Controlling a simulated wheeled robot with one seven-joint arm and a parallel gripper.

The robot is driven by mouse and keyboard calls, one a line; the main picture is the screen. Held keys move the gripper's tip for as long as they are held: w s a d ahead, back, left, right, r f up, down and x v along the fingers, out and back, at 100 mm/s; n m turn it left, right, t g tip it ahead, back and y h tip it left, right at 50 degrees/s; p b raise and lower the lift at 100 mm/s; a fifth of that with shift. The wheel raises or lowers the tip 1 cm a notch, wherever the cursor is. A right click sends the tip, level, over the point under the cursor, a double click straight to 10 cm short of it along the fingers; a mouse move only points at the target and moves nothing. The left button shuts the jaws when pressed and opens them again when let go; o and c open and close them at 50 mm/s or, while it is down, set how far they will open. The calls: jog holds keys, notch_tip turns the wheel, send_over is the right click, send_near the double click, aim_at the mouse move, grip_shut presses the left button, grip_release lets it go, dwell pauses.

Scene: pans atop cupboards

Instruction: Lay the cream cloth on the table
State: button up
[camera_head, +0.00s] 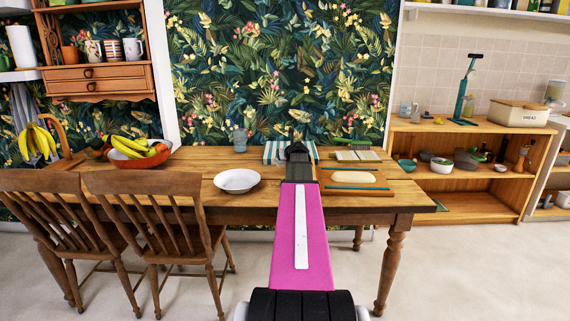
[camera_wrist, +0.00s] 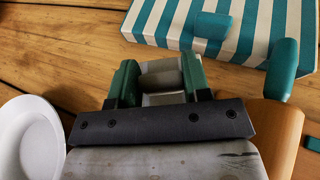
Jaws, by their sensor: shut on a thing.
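My gripper (camera_head: 296,151) is over the table (camera_head: 205,168), near its back middle.
A striped teal-and-white item (camera_head: 273,151) lies just behind my gripper. A white bowl (camera_head: 237,181) stands left and a board with dough (camera_head: 352,178) right. A fruit bowl (camera_head: 137,158) is further left. Bare wood shows between the bowls. Chairs (camera_head: 150,215) stand in front.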

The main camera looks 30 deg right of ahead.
jog(key=shift+w+d+f, duration=0.2)
jog(key=shift+f, duration=2)
jog(key=o, duration=0.9)
jog(key=shift+f, duration=0.1)
jog(key=shift+s+r, duration=0.2)
jog(key=v, duration=1.1)
jog(key=shift+s+a, duration=0.1)
jog(key=shift+s, duration=0.2)
